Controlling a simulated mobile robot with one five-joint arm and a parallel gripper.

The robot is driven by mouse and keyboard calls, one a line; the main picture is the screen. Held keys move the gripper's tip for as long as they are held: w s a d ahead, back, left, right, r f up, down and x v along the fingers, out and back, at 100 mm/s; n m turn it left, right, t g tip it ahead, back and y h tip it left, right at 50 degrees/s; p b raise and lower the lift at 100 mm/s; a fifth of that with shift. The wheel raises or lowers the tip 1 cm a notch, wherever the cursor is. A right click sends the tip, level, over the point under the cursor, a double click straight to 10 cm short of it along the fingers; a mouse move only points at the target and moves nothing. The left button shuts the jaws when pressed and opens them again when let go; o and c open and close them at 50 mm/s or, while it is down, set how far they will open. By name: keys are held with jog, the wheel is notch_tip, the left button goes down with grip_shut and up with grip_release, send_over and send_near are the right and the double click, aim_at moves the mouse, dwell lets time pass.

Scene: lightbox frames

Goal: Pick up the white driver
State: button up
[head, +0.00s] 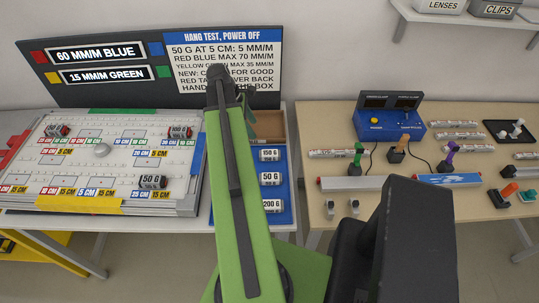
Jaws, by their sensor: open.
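A small white upright piece (517,129) stands on a black tray at the far right of the wooden table. It may be the white driver, but it is too small to be sure. Several similar pieces with coloured handles stand on the same table: a green one (357,157), an orange one (397,146) and a purple one (450,153). My green arm crosses the middle of the picture, well left of the white piece. I cannot make out my gripper's fingertips.
The wooden table (320,122) bears a blue control box (388,122), long light bars and several white labelled parts. At left, a white board (80,160) carries dark weights. A blue tray (284,211) holds more weights. A shelf (425,18) hangs at upper right.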

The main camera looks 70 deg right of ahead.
aim_at(269, 153)
jog(key=b+x, duration=1.5)
jog(key=x, duration=0.2)
jog(key=shift+w+f, duration=0.1)
jog(key=shift+w, duration=0.05)
jog(key=shift+r, duration=0.2)
grip_shut()
